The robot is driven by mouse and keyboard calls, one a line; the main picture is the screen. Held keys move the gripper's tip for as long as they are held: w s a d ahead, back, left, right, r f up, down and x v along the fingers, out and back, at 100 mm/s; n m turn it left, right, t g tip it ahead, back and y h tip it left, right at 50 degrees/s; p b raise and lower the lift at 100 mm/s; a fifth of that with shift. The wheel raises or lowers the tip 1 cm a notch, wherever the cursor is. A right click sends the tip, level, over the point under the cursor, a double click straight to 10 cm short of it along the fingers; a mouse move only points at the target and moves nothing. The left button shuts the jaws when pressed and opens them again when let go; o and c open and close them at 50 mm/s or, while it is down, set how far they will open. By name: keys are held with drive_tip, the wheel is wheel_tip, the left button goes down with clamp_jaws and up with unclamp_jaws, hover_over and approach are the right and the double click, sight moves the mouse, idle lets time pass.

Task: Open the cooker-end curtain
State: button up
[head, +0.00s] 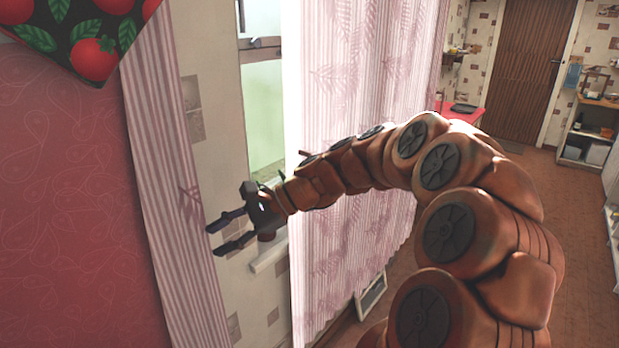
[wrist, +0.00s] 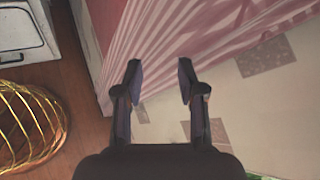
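Two pink curtains hang by a window (head: 264,115). A narrow striped curtain (head: 160,130) is at the left, and a wide leaf-patterned curtain (head: 345,70) covers the right side. I cannot tell from these views which is the cooker-end one. My gripper (head: 214,240) is open and empty, its fingers pointing left at the narrow curtain's edge. In the wrist view, the open fingers (wrist: 160,65) point toward pink striped cloth (wrist: 200,35), with nothing visible between them. My arm hides part of the wide curtain.
A tomato-print cloth (head: 90,35) hangs at the upper left, beside a red patterned surface (head: 70,180). In the wrist view, a gold wire basket (wrist: 30,125) and a white boxy thing (wrist: 25,35) are at the left. A brown door (head: 530,65) and shelves (head: 590,130) stand far right.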

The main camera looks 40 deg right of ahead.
drive_tip(key=w+d+m+t+h+b, duration=0.2)
drive_tip(key=d+m+t, duration=0.45)
drive_tip(key=d, duration=1.05)
drive_tip(key=w+d+m+t+h, duration=0.25)
drive_tip(key=d+m+t, duration=0.4)
drive_tip(key=d, duration=1.05)
drive_tip(key=shift+m+g+y, duration=0.35)
drive_tip(key=shift+m+g, duration=0.45)
drive_tip(key=shift+g, duration=0.1)
drive_tip(key=shift+p+x, duration=0.75)
drive_tip(key=shift+x, duration=3.45)
drive_tip(key=shift+s+a+f, duration=0.15)
drive_tip(key=shift+c, duration=0.2)
clamp_jaws()
